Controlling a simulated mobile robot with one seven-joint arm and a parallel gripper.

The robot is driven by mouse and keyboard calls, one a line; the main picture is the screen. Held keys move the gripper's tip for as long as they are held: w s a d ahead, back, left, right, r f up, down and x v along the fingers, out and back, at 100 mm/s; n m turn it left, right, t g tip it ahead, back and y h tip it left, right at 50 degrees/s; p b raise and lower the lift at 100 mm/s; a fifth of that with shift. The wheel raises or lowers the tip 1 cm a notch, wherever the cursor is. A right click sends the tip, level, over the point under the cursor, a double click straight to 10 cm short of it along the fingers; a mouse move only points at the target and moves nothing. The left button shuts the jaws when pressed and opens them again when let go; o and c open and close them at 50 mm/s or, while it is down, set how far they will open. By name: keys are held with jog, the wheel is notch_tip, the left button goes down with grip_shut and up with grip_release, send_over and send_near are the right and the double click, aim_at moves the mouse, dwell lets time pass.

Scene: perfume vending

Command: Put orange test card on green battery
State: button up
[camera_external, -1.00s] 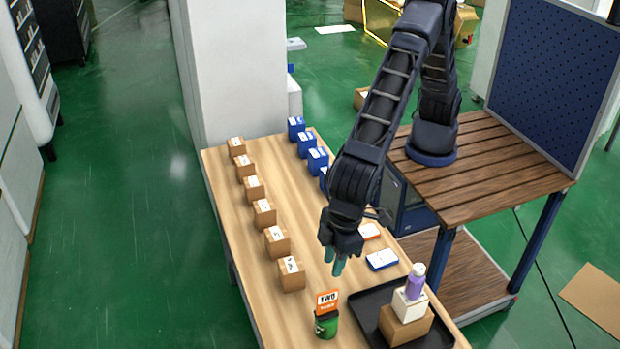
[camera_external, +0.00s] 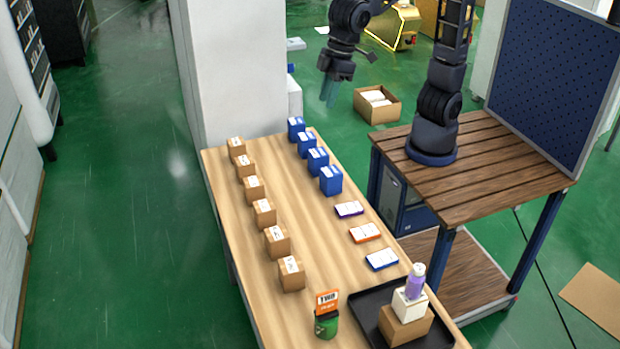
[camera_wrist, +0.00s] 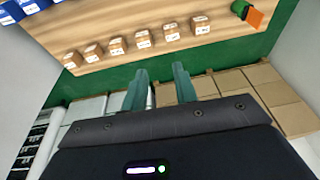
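The green battery (camera_external: 326,326), a short green can with a dark top, stands near the table's front end. In the wrist view the green battery (camera_wrist: 239,8) and the card's orange face (camera_wrist: 255,18) show at the upper right. A flat white-topped piece with orange edges (camera_external: 366,232) lies on the table; I cannot tell if it is also a test card. My gripper (camera_external: 328,92) is raised beyond the far end of the table, far from the battery. In the wrist view its fingers (camera_wrist: 160,68) are apart and empty.
Brown boxes (camera_external: 264,212) line the table's left side and blue boxes (camera_external: 317,160) its far right. Purple (camera_external: 349,209) and blue (camera_external: 382,259) flat pieces flank the orange-edged one. A black tray (camera_external: 368,307) holds stacked boxes and a purple bottle (camera_external: 415,281).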

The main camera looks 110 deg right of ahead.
jog(key=s+d+f, duration=0.1)
jog(key=s+d, duration=0.5)
jog(key=s, duration=0.3)
jog(key=s+d+f+t, duration=0.1)
jog(key=s+d, duration=0.5)
jog(key=s, duration=0.3)
jog(key=s+d+f, duration=0.1)
jog(key=s+d, duration=0.5)
jog(key=s, duration=0.3)
jog(key=shift+f+t, duration=0.3)
jog(key=shift+f, duration=0.05)
